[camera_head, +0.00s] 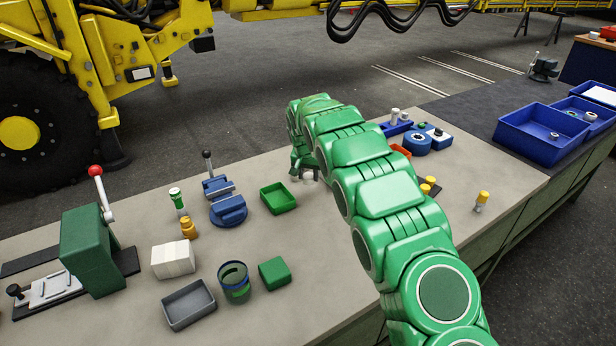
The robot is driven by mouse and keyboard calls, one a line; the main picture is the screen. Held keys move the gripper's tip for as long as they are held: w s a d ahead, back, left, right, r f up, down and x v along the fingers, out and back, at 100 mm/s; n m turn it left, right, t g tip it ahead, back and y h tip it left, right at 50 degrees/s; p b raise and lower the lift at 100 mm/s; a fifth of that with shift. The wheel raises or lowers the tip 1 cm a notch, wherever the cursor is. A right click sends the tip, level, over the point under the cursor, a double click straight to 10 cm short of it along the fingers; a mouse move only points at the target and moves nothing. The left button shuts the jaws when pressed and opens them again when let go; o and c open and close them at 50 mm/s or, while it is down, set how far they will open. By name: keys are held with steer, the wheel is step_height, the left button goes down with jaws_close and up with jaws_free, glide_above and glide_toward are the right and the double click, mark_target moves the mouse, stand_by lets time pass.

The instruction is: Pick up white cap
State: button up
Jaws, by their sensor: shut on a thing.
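My green arm reaches across the bench from the lower right. My gripper (304,173) points down at the bench's middle, right of a small green tray. It is shut on a small, pale thing low between its fingers, which looks like the white cap (310,177). The arm and fingers hide much of it, so I cannot tell whether it touches the bench.
A green tray (278,198) and a blue vise (228,205) stand left of my gripper. Blue fixtures (417,142) stand right, beyond my arm. A grey tray (188,304), a glass (234,282) and a lever press (92,245) are nearer. Blue bins (541,134) stand far right.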

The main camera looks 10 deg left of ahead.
steer(key=s+d+r, duration=0.5)
steer(key=s+r, duration=0.3)
steer(key=s, duration=0.3)
steer(key=shift+s, duration=0.15)
stand_by(0.3)
